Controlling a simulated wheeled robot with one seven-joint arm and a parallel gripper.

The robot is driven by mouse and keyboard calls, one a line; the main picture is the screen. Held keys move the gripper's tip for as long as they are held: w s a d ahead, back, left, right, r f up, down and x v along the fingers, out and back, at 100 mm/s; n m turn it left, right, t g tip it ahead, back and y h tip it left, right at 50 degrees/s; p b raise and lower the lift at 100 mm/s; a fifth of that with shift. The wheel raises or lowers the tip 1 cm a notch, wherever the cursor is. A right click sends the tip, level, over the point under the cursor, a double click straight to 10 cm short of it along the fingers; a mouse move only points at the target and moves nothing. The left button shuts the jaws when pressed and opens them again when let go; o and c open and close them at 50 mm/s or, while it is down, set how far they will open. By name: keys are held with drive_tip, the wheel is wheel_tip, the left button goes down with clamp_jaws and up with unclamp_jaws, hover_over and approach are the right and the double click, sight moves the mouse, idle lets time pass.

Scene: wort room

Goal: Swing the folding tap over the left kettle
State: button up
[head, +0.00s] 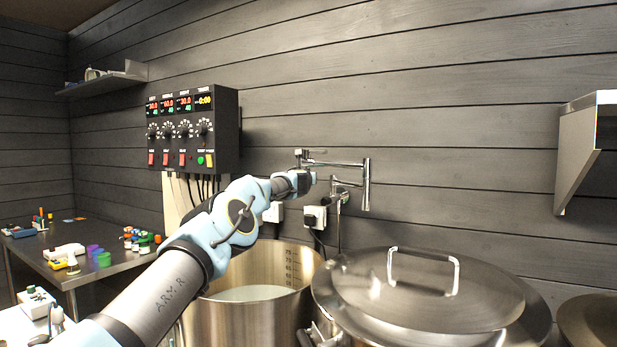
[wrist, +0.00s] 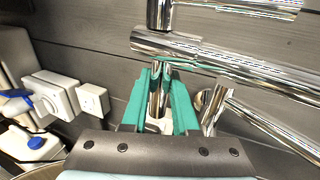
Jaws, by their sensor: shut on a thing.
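The chrome folding tap (head: 335,163) is on the back wall. Its upper arm runs left from an upright joint (head: 366,185) to the spout end. My gripper (head: 307,178) is at that spout end. In the wrist view the teal fingers of my gripper (wrist: 165,98) are closed around the short upright chrome spout (wrist: 158,92), below the tap's chrome arm (wrist: 235,65). The left kettle (head: 245,315) is open, with pale liquid inside. In the head view the spout end appears above its back right rim; the exact depth cannot be told.
A lidded kettle (head: 420,290) with a raised handle stands to the right. A control box (head: 193,130) with cables hangs on the wall. Sockets (head: 314,217) sit below the tap. A side table (head: 85,265) with small items is at left, and a wall shelf (head: 585,150) at right.

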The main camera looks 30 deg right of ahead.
clamp_jaws()
idle(0.8)
drive_tip(key=s+a+n+t+y+b, duration=0.2)
drive_tip(key=a+b, duration=0.4)
drive_tip(key=b, duration=0.5)
drive_tip(key=s+a+n+t+y+b, duration=0.2)
drive_tip(key=s+a+n+y+b, duration=0.2)
drive_tip(key=s+a+y+b, duration=0.3)
drive_tip(key=shift+s+a+b, duration=0.25)
drive_tip(key=shift+b, duration=1.85)
drive_tip(key=o, duration=0.8)
unclamp_jaws()
